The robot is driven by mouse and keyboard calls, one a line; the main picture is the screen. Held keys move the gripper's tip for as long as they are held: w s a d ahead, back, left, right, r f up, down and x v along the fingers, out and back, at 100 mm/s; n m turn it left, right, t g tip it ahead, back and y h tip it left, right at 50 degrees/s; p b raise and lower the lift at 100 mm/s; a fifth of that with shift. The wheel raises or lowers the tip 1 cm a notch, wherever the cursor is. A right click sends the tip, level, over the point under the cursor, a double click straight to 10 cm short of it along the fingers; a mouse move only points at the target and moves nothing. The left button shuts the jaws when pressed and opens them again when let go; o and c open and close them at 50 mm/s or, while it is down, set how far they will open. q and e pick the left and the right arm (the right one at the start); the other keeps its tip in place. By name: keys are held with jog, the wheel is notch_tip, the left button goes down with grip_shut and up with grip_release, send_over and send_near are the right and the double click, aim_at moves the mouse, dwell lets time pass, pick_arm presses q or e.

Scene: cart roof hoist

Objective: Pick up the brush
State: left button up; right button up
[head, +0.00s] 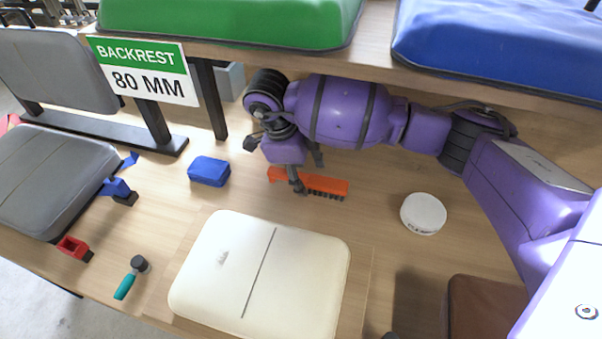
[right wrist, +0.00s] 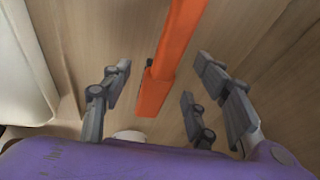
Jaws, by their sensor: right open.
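The brush (head: 327,185) is orange with dark bristles and lies on the wooden bench top in the head view. My right gripper (head: 285,166) is over the left part of the brush and hides some of it. In the right wrist view, the orange brush (right wrist: 176,48) runs between the fingers of the open right gripper (right wrist: 160,88), with gaps visible on both sides. The fingers do not close on it. My left gripper is not in view.
A blue block (head: 209,171) lies left of the brush, and a white round tin (head: 423,213) lies right of it. A cream padded panel (head: 262,270) is in front. The shelf with green (head: 230,20) and blue (head: 500,45) cushions is behind, close to my right arm.

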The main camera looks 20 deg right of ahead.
aim_at(307, 177)
jog(key=shift+x, duration=1.15)
jog(key=c, duration=1.3)
notch_tip(307, 177, up, 7)
jog(key=shift+r, duration=0.2)
jog(key=shift+w+a+f+b, duration=0.1)
jog(key=shift+w+a+b, duration=0.8)
jog(key=shift+a, duration=1.9)
jog(key=shift+w+a+f+b, duration=0.1)
jog(key=shift+w+a+b, duration=0.25)
jog(key=shift+w+a, duration=1.75)
jog(key=shift+w+a+b, duration=0.35)
jog(key=shift+a+b, duration=0.3)
jog(key=shift+a, duration=2.8)
